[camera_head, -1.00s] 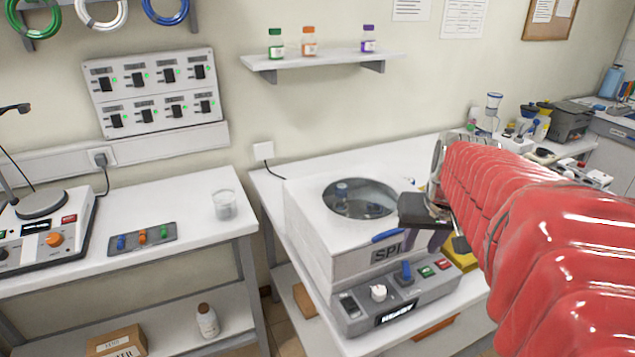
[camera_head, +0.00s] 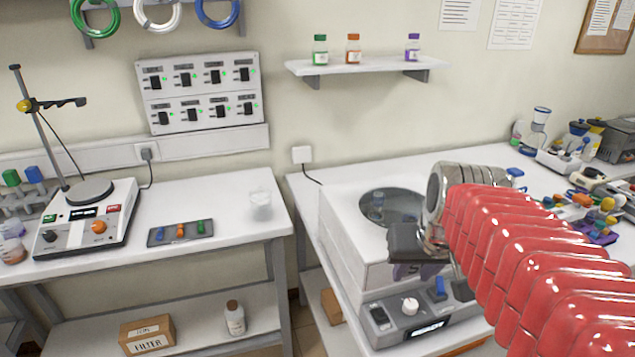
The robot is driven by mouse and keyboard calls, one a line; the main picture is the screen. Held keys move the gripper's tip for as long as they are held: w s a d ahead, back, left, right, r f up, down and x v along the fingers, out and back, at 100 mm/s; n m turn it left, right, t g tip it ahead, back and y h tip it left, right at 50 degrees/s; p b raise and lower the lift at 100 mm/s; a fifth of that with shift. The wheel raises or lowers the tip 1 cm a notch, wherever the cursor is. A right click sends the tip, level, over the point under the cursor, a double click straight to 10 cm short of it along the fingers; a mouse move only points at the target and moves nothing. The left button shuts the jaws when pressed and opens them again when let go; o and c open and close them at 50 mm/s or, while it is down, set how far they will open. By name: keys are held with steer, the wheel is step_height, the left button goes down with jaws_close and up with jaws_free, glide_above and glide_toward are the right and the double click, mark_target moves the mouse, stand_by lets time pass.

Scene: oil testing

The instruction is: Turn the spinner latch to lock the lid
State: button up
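The spinner is a white box (camera_head: 345,235) with a grey control panel (camera_head: 385,325) at its front, on the right table. Its white lid has a round glass window (camera_head: 378,209) and looks shut. A blue lever (camera_head: 439,287) stands on the panel beside a white knob (camera_head: 410,305). My gripper (camera_head: 415,272) is in front of the lid's front edge and above the panel, at the end of my red-sleeved arm.
On the left table are a hot plate (camera_head: 88,212), a dark tray with small coloured items (camera_head: 166,237) and a beaker (camera_head: 260,205). A gap separates the two tables. Bottles stand on the wall shelf (camera_head: 350,67). Cluttered equipment fills the far right.

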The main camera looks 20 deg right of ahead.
steer(key=s+a+f+n, duration=0.1)
steer(key=s+a, duration=0.1)
steer(key=a, duration=0.4)
steer(key=s+a+f+n+y, duration=0.1)
steer(key=s+a+n, duration=0.1)
steer(key=a, duration=0.5)
steer(key=shift+s+a+f+n+t+y, duration=0.3)
steer(key=shift+s+f+t, duration=0.1)
steer(key=shift+s, duration=0.45)
